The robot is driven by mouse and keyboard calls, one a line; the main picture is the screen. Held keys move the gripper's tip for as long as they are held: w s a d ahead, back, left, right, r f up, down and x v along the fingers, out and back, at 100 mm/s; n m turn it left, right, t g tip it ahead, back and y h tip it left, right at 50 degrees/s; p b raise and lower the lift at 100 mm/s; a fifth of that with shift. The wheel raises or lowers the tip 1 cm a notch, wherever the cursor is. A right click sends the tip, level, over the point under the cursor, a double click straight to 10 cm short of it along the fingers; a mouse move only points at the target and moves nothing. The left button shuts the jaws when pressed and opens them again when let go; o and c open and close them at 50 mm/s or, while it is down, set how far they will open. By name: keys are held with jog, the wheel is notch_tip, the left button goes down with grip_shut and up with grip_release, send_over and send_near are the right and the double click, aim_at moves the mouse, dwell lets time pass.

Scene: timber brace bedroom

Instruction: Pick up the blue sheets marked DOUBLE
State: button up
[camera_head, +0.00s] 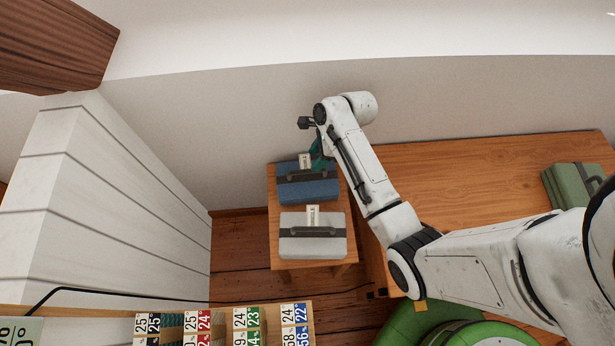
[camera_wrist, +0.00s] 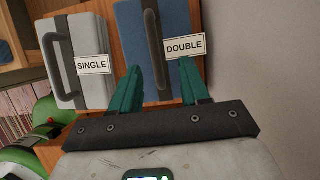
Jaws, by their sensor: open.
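The blue sheets (camera_head: 308,188) lie in a folded pack with a dark handle on a small wooden stand, at the back near the wall. In the wrist view the blue pack (camera_wrist: 181,20) carries a white tag (camera_wrist: 184,47) reading DOUBLE. My gripper (camera_wrist: 155,75) is open, its two green fingers apart with the dark handle (camera_wrist: 154,45) lying between them in the picture. Whether the fingers reach down around the handle I cannot tell. In the head view my gripper (camera_head: 318,160) is above the right rear part of the blue pack, partly hidden by my arm.
A light grey pack (camera_head: 312,246) tagged SINGLE sits on the stand (camera_head: 276,262) in front of the blue one. A wooden table (camera_head: 460,170) with a green pack (camera_head: 572,184) stands to the right. A wall is close behind, and a white plank partition (camera_head: 120,200) is at left.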

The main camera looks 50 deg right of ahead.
aim_at(309, 170)
jog(key=x, duration=0.4)
jog(key=shift+s+a+f+b, duration=0.15)
jog(key=shift+s+a+b, duration=0.1)
jog(key=shift+b, duration=0.1)
jog(key=shift+w+a+f, duration=0.15)
jog(key=shift+f, duration=0.25)
jog(key=shift+f, duration=0.25)
grip_shut()
dwell(0.4)
dwell(1.0)
